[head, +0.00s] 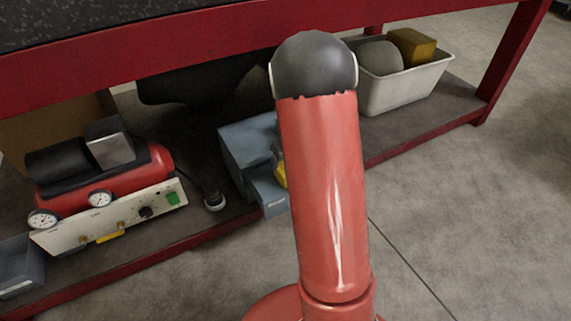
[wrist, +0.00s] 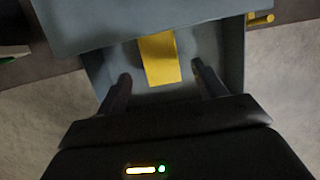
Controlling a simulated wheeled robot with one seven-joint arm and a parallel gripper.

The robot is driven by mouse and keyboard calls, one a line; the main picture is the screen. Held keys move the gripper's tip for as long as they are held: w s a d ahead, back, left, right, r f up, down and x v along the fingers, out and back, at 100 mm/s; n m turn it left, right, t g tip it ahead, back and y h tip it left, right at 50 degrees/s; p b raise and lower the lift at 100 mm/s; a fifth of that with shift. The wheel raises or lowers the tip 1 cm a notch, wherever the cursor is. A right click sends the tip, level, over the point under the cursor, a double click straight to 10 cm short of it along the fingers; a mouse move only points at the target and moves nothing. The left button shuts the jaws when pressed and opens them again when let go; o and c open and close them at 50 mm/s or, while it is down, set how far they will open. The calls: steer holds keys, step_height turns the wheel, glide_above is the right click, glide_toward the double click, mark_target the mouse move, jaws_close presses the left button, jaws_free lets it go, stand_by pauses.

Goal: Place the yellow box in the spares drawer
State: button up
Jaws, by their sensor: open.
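The yellow box (wrist: 161,60) lies inside the pulled-out grey-blue drawer (wrist: 232,75) in the wrist view. Its far end meets the edge of the cabinet body (wrist: 90,22). My gripper (wrist: 160,73) is open, its two fingers apart on either side of the box's near end, with nothing seen held. Whether the fingers touch the box or are above it I cannot tell. In the head view the drawer (head: 267,193) sticks out from the cabinet (head: 243,142), with a bit of yellow (head: 281,172) beside my arm. My arm hides the gripper there.
A red compressor unit (head: 105,190) with gauges stands left of the cabinet on the low shelf. A white bin (head: 405,88) with a grey round thing and a mustard block (head: 412,46) stands right. A red bench beam (head: 200,40) runs above. A yellow bar (wrist: 262,18) shows beside the drawer.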

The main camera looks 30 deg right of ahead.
steer(key=v, duration=0.3)
steer(key=shift+s+r+p, duration=0.1)
steer(key=shift+r+p, duration=0.25)
steer(key=s+a+r+n+t+y, duration=0.1)
steer(key=s+a+r+n, duration=0.4)
steer(key=r+n, duration=0.25)
steer(key=s+a+r+n, duration=0.5)
steer(key=a+r+n, duration=0.15)
steer(key=n, duration=0.25)
steer(key=s+a+r+n, duration=0.2)
steer(key=s+n, duration=0.5)
steer(key=n, duration=0.2)
steer(key=s+a+r+n+t+h, duration=0.1)
steer(key=s+a+r+n, duration=0.1)
steer(key=s+n, duration=0.6)
steer(key=shift+s+a+r+n, duration=0.2)
steer(key=shift+s+r+n, duration=0.1)
steer(key=shift+r+n, duration=0.65)
step_height(320, 180, up, 6)
steer(key=p, duration=0.5)
steer(key=shift+f+p, duration=0.2)
steer(key=shift+p, duration=0.2)
